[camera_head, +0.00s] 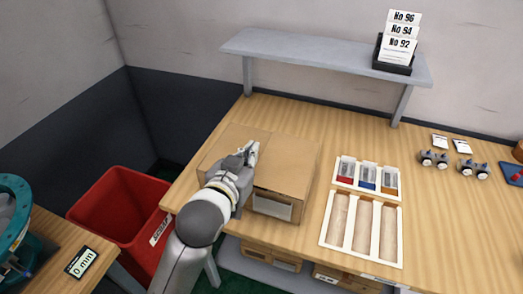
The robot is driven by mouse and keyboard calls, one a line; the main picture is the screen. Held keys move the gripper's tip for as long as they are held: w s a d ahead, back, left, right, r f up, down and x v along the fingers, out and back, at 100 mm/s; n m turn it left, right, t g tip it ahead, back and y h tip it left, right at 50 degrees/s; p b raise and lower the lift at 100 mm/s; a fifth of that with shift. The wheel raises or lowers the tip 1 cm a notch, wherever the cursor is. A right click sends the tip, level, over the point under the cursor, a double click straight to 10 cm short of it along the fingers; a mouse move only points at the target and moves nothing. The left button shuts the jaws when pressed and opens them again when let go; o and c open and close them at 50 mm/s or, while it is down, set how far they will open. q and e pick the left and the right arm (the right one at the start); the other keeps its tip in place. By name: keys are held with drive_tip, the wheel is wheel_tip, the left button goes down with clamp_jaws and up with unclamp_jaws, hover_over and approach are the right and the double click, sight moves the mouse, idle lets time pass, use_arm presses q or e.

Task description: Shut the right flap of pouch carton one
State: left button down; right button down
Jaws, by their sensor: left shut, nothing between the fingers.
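A brown cardboard carton (290,165) stands on the wooden workbench, with a pale label on its front face. Its top looks mostly flat, and the right part of the top lies level with no raised flap visible there. My left gripper (252,150) is shut and empty, over the middle of the carton's top. I cannot tell whether its fingertips touch the cardboard. My left arm hides the carton's front left corner and part of its top. My right gripper is out of view.
A white tray (323,230) with several compartments lies right of the carton, with red, blue and orange items in the back row. A grey shelf (310,48) with a card holder (394,65) is behind. A red bin (115,203) stands left of the workbench (440,220).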

use_arm(q)
drive_tip(key=p, duration=0.1)
hover_over(262, 160)
wheel_tip(262, 160, down, 2)
wheel_tip(262, 160, down, 3)
drive_tip(key=shift+f, duration=0.65)
